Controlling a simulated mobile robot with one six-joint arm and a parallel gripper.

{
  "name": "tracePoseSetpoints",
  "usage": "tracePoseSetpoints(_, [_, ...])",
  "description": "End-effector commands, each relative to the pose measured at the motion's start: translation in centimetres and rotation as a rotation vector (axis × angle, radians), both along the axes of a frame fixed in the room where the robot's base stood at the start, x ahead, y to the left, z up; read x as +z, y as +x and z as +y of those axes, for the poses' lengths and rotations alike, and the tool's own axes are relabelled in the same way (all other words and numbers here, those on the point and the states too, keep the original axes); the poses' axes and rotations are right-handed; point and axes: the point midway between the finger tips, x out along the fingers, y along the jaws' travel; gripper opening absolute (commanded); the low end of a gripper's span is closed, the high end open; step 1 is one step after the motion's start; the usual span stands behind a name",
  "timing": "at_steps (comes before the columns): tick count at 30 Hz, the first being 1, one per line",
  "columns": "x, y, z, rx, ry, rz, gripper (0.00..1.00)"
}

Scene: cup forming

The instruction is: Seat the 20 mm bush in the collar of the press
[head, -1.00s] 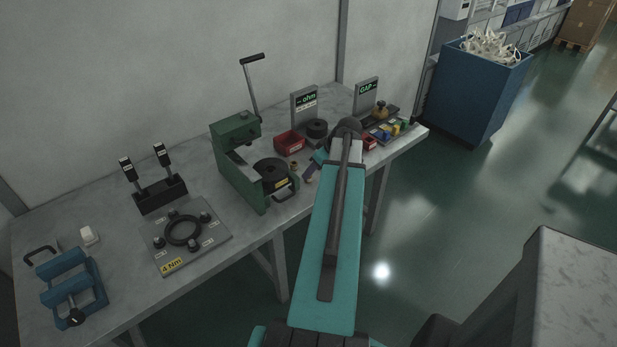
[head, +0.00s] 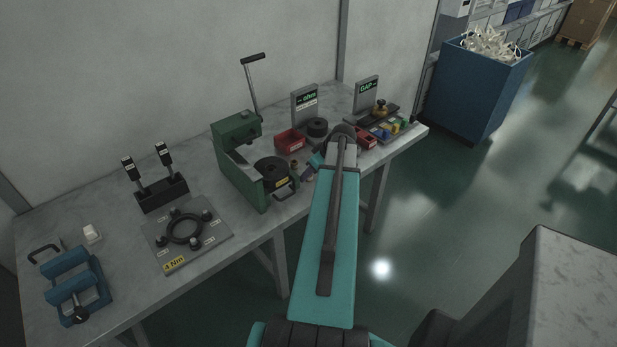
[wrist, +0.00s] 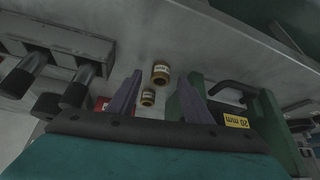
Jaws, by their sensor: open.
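The green press (head: 236,150) stands mid-table with its lever raised; part of it shows in the wrist view (wrist: 262,112). A black round part (head: 270,168) with a yellow label sits at its front; the label (wrist: 236,121) reads 20 mm in the wrist view, upside down. Two brass bushes with pale labels stand on the table in the wrist view, a larger-looking one (wrist: 160,75) and a smaller-looking one (wrist: 148,98). I cannot read their sizes. My gripper (wrist: 162,82) is open and empty, its purple fingers either side of the bushes in the picture. The head view shows little of it.
A red bin (head: 290,141) and a black round part (head: 317,128) stand behind my arm. A plate with a black ring (head: 187,257), a tool stand (head: 161,194) and a blue vise (head: 75,285) fill the left side. Bare table lies between the plate and press.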

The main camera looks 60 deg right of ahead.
Motion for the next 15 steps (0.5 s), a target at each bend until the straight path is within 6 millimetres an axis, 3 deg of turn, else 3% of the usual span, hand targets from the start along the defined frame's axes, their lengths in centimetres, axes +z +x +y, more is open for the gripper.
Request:
tracePoseSetpoints(2, [0.01, 0.00, 0.00, 0.000, 0.000, 0.000, 0.42])
tracePoseSetpoints(9, [0.01, 0.00, 0.00, 0.000, 0.000, 0.000, 0.02])
tracePoseSetpoints(15, [0.02, 0.00, 0.00, 0.000, 0.000, 0.000, 0.01])
